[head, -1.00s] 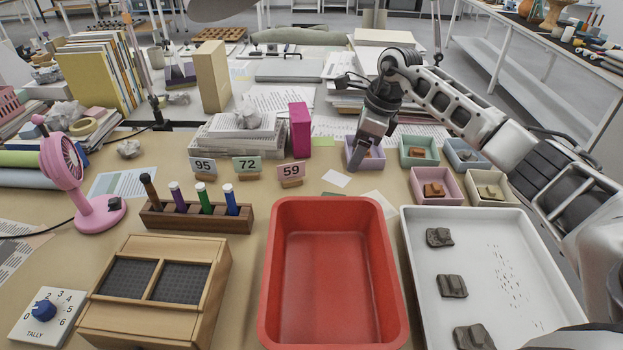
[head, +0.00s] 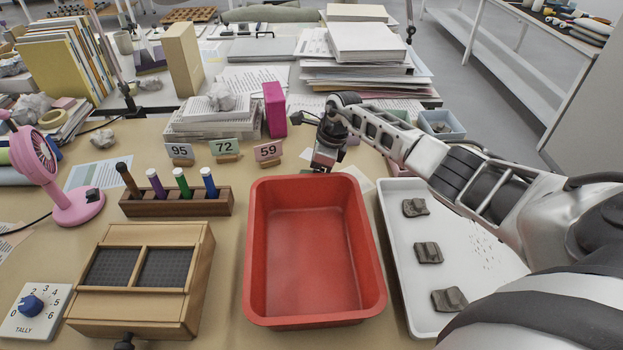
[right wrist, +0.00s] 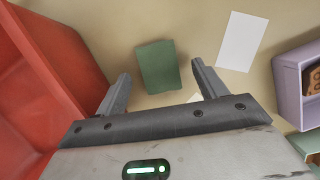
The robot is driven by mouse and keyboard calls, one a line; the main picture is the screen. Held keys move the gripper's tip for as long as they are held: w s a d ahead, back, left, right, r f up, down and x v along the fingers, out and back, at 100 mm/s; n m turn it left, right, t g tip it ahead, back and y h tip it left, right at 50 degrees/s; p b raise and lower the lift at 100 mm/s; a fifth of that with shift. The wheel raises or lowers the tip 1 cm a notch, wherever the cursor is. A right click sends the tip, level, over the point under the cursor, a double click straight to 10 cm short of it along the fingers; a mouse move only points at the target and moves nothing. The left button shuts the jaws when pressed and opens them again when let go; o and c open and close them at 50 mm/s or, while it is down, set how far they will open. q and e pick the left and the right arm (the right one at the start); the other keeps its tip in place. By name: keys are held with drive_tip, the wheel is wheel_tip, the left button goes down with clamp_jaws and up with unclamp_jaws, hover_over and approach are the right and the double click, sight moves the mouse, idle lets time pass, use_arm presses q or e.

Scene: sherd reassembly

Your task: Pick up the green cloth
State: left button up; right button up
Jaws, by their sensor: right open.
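The green cloth (right wrist: 158,66) is a small dark green rectangle lying flat on the tan table in the right wrist view. My right gripper (right wrist: 160,75) is open above it, with one finger to each side of the cloth's near part. In the head view my right gripper (head: 325,160) points down just behind the red bin's far edge, and the cloth is hidden there. Nothing is between the fingers except the view of the cloth below. My left gripper is not in view.
The red bin (right wrist: 40,70) stands close on the left in the right wrist view. A white card (right wrist: 242,40) lies to the right, and a lavender box (right wrist: 293,85) with a brown sherd is beyond it. A white tray (head: 400,300) holds dark sherds.

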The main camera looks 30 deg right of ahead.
drive_tip(key=shift+x, duration=0.75)
drive_tip(key=c, duration=1.1)
drive_tip(key=shift+o, duration=0.2)
drive_tip(key=shift+r, duration=0.15)
drive_tip(key=shift+r, duration=0.3)
wheel_tip(320, 180, up, 2)
drive_tip(key=shift+r, duration=0.15)
drive_tip(key=s+d+r+b, duration=0.1)
drive_tip(key=s+d+r, duration=0.8)
drive_tip(key=s+r, duration=0.1)
drive_tip(key=shift+s+b, duration=0.3)
drive_tip(key=shift+b, duration=0.05)
